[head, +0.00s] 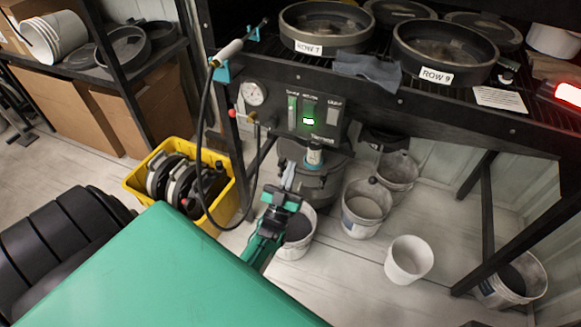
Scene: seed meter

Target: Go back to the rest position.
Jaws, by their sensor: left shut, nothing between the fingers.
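My left gripper (288,176) is in the middle of the head view, in front of the dark round meter housing (318,186) under the bench. Its fingers point up and away and are shut with nothing between them. I cannot tell whether the fingertips touch the housing or the pale fitting (314,157) beside them. My right gripper is not in view.
A control panel (320,112) with a green light and a gauge (253,93) is above the gripper. A black hose (203,130) hangs left of it. A yellow crate (137,180) stands left, white buckets (366,207) right. Bench legs (487,215) stand at right.

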